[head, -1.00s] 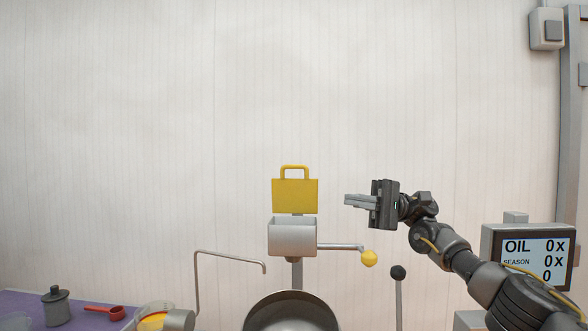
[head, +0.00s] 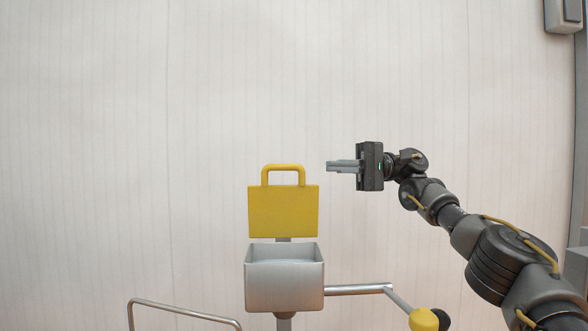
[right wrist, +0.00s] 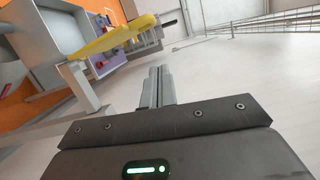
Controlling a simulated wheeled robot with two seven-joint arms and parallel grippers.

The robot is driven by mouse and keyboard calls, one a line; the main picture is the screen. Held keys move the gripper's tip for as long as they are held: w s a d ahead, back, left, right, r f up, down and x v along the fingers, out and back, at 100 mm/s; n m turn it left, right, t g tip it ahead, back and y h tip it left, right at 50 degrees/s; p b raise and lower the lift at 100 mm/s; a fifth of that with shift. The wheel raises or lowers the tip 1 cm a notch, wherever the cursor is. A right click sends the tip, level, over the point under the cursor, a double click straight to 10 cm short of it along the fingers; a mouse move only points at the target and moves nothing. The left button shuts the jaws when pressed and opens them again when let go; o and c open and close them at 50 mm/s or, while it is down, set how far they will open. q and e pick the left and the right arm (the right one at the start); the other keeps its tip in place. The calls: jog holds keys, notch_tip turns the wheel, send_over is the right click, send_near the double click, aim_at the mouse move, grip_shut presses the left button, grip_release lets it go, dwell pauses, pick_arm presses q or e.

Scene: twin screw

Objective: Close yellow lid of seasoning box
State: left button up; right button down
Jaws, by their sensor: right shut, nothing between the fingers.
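The seasoning box (head: 284,287) is a grey metal box with an open top, at the lower middle of the head view. Its yellow lid (head: 283,212) stands upright behind the opening, with a yellow loop handle (head: 283,168) on top. My right gripper (head: 330,166) is shut and empty. In the head view it appears to the right of the lid, at about the height of the handle, apart from it. The right wrist view shows the shut fingers (right wrist: 156,72) with the yellow lid (right wrist: 105,45) to their left. My left gripper is not in view.
A grey crank arm (head: 355,289) with a yellow knob (head: 424,320) sticks out to the right of the box. A bent metal rod (head: 180,309) is at the lower left. The wall area above the lid is clear.

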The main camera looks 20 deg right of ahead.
aim_at(296, 169)
jog(key=a, duration=0.7)
jog(key=a+p, duration=0.1)
jog(key=a, duration=0.2)
jog(key=shift+s+a+f, duration=0.1)
jog(key=shift+s+a, duration=0.15)
jog(key=shift+s, duration=0.95)
jog(key=shift+s+a, duration=0.1)
jog(key=shift+a, duration=0.1)
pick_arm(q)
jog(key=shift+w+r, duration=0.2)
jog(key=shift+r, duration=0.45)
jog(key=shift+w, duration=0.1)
pick_arm(e)
jog(key=shift+d, duration=0.1)
